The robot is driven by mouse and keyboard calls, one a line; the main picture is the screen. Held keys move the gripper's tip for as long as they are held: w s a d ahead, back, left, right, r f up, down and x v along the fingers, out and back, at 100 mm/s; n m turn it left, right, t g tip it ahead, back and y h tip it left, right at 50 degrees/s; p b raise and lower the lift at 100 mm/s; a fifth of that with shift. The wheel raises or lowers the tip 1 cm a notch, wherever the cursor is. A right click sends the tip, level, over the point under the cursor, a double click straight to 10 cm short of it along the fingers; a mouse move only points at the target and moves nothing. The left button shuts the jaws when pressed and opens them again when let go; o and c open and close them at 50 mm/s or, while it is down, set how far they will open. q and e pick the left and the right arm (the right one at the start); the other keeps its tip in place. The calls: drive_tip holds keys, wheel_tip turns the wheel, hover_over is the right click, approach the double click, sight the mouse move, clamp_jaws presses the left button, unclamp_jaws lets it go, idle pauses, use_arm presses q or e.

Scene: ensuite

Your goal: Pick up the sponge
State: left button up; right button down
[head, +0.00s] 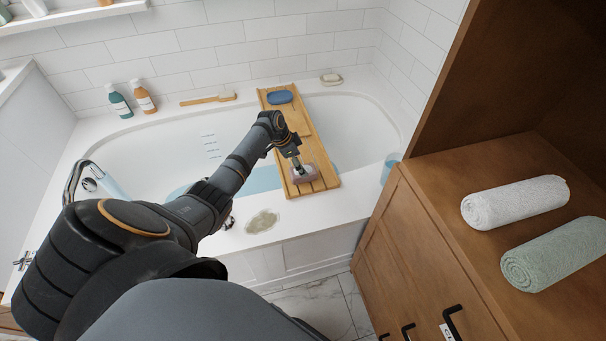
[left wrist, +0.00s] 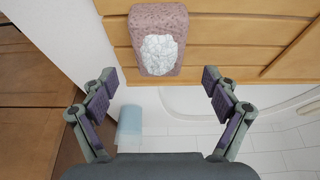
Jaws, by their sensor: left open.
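A mauve-pink sponge (left wrist: 158,40) with a white foamy patch on top lies on the wooden bath tray (left wrist: 225,35). In the head view the sponge (head: 311,172) is partly hidden by my gripper, near the front end of the tray (head: 328,182). My left gripper (left wrist: 158,82) is open and empty, its two fingers spread wider than the sponge. In the left wrist view the sponge lies beyond the fingertips, between their lines and not touched. In the head view the left gripper (head: 297,165) is over the tray's front end. My right gripper is not in view.
The tray spans the white bathtub (head: 180,130). A blue dish (head: 280,97) sits on its far end. Two bottles (head: 119,102) and a brush (head: 208,98) stand or lie on the back rim. A wooden cabinet (head: 480,200) with rolled towels (head: 515,201) borders the right.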

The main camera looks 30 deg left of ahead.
use_arm(q)
drive_tip(key=shift+d+f+b, duration=0.2)
drive_tip(key=shift+f+b, duration=0.1)
drive_tip(key=shift+f, duration=0.85)
drive_tip(key=x, duration=0.2)
drive_tip(key=shift+w+f+b, duration=0.15)
drive_tip(key=shift+f+b, duration=0.15)
drive_tip(key=shift+f, duration=0.15)
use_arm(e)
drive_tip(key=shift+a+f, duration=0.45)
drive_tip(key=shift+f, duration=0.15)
use_arm(q)
drive_tip(key=shift+f, duration=0.15)
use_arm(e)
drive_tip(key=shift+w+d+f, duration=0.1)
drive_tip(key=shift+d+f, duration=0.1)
